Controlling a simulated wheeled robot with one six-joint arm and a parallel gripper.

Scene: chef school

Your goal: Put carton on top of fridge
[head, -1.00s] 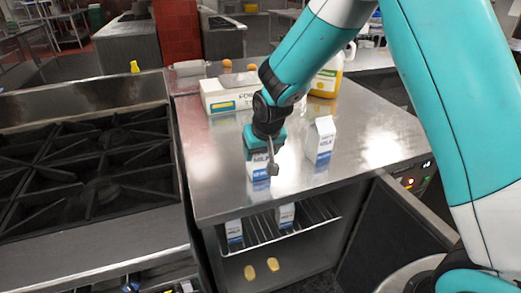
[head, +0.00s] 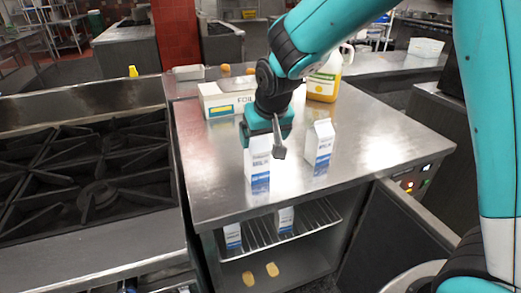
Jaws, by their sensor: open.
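One white and blue milk carton (head: 257,172) stands upright on the steel top of the fridge (head: 382,142). A second milk carton (head: 319,147) stands upright to its right on the same top. My gripper (head: 266,148) is open, just above and in front of the left carton, and hides part of its upper end. Two more cartons, the left one (head: 233,236) and the right one (head: 285,219), stand on the wire shelf inside the open fridge. Two yellowish pieces (head: 260,274) lie on the fridge floor.
The fridge door (head: 385,245) hangs open at the right. A black gas stove (head: 90,180) adjoins on the left. The right part of the top is clear.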

